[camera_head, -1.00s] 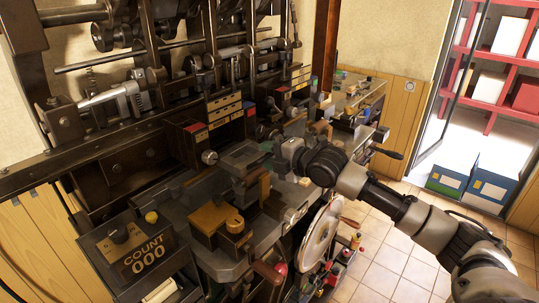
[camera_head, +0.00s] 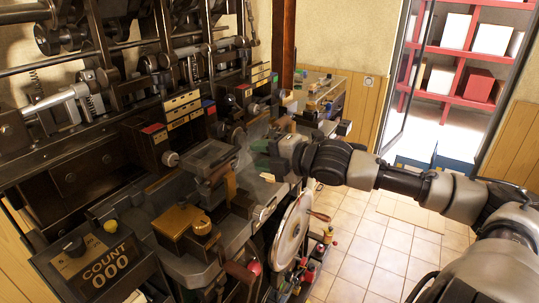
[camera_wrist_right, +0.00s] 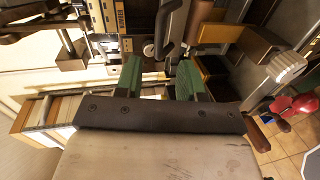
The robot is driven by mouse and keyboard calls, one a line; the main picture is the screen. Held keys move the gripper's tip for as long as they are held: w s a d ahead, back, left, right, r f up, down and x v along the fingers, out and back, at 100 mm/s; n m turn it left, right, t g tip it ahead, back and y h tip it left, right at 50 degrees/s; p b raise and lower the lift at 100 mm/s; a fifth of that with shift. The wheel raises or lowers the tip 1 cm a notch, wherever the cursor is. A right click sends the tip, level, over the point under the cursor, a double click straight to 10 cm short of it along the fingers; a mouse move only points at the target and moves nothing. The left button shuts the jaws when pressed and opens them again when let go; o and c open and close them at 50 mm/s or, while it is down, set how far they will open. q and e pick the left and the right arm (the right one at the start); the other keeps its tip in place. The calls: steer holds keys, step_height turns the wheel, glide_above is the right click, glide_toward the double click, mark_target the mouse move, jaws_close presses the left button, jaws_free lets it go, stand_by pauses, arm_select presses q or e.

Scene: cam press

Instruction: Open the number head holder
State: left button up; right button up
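The press (camera_head: 120,155) is a dark metal machine filling the left of the head view. I cannot tell for sure which part is the number head holder. A flat grey, frame-like part (camera_head: 208,155) sits on the machine bed, with a brass block (camera_head: 185,225) in front of it. My right gripper (camera_head: 262,156), with green fingers, is just right of the grey part, above the bed. In the right wrist view its fingers (camera_wrist_right: 158,68) are apart, with nothing clearly held between them. Any contact with the machine is unclear. My left gripper is not in view.
A counter box (camera_head: 105,270) reading 000 is at the front left. A white handwheel (camera_head: 292,232) and a red knob (camera_head: 255,268) are at the machine's right side. A cluttered bench (camera_head: 322,90) stands behind. Tiled floor (camera_head: 365,250) on the right is clear.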

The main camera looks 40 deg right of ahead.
steer(key=shift+p+v, duration=0.7)
steer(key=shift+v, duration=0.25)
steer(key=shift+d, duration=0.15)
